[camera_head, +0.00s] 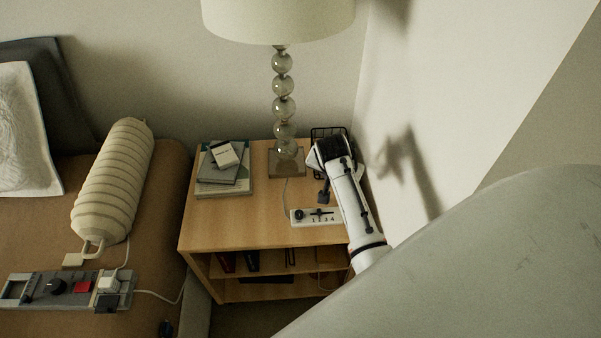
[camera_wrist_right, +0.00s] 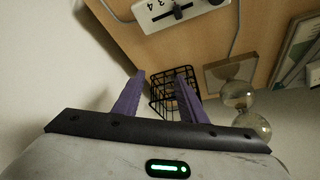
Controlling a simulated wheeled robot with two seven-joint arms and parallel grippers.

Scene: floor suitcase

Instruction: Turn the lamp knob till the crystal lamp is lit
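The crystal lamp (camera_head: 284,107), a stem of stacked glass balls under a cream shade (camera_head: 278,18), stands on the nightstand. Its shade shows no clear glow. A white control strip (camera_head: 324,216) lies near the nightstand's front, with a dark round knob (camera_head: 299,214) at its left end and a slider above printed numbers. Part of the strip shows at the top of the wrist view (camera_wrist_right: 182,8). My right gripper (camera_wrist_right: 160,80) is open and empty, its purple fingers apart above a black wire basket. In the head view its fingers are mostly hidden. My left gripper is not in view.
The wire basket (camera_head: 329,132) stands by the wall (camera_head: 450,90), close to my right gripper. Stacked books (camera_head: 224,168) lie left of the lamp. A ribbed cylindrical lamp (camera_head: 113,185) and a grey panel (camera_head: 67,290) lie on the bed. The nightstand's (camera_head: 225,224) front left is clear.

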